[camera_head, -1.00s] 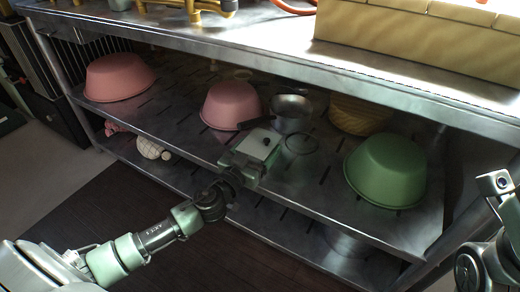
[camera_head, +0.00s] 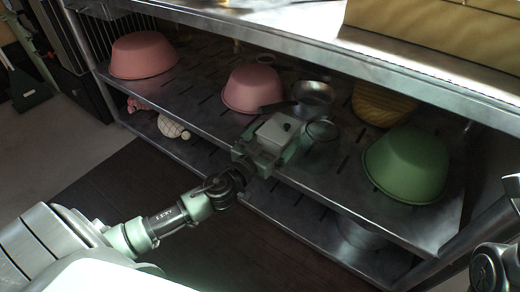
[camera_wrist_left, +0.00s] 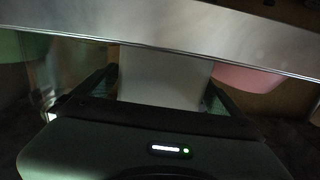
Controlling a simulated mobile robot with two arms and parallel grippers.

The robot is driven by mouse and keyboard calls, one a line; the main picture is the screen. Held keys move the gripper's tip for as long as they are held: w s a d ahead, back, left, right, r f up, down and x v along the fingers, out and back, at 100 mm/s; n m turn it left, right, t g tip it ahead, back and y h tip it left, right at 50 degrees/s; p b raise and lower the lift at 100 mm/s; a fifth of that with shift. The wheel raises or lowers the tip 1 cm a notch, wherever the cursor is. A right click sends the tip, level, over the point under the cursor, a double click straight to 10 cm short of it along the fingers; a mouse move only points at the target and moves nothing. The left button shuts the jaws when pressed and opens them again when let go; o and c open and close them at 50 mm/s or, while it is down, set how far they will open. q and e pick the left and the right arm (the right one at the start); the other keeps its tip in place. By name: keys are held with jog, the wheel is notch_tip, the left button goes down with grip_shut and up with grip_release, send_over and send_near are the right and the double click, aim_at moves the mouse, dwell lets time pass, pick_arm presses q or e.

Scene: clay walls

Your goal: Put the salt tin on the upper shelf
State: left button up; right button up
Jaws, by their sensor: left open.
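The salt tin, a white box (camera_head: 279,130) with a dark spot on top, is at the front edge of the upper shelf (camera_head: 330,196) beneath the worktop. My left gripper (camera_head: 268,148) is open, with its fingers on either side of the tin. In the left wrist view the tin (camera_wrist_left: 165,76) shows pale between the two dark fingers; finger contact cannot be told. Whether the tin's base rests on the shelf is hidden. My right gripper is out of view; only part of that arm shows at the right.
A clear jar (camera_head: 320,142) stands close right of the tin, with a metal pan (camera_head: 312,96) behind. Pink bowls (camera_head: 253,90) (camera_head: 143,55), a yellow basket (camera_head: 383,106) and a green bowl (camera_head: 406,165) share the shelf. A lower shelf (camera_head: 205,152) runs beneath.

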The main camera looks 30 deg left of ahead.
pick_arm(q)
jog(key=s, duration=0.9)
jog(key=shift+s+a, duration=0.3)
jog(key=shift+a, duration=0.05)
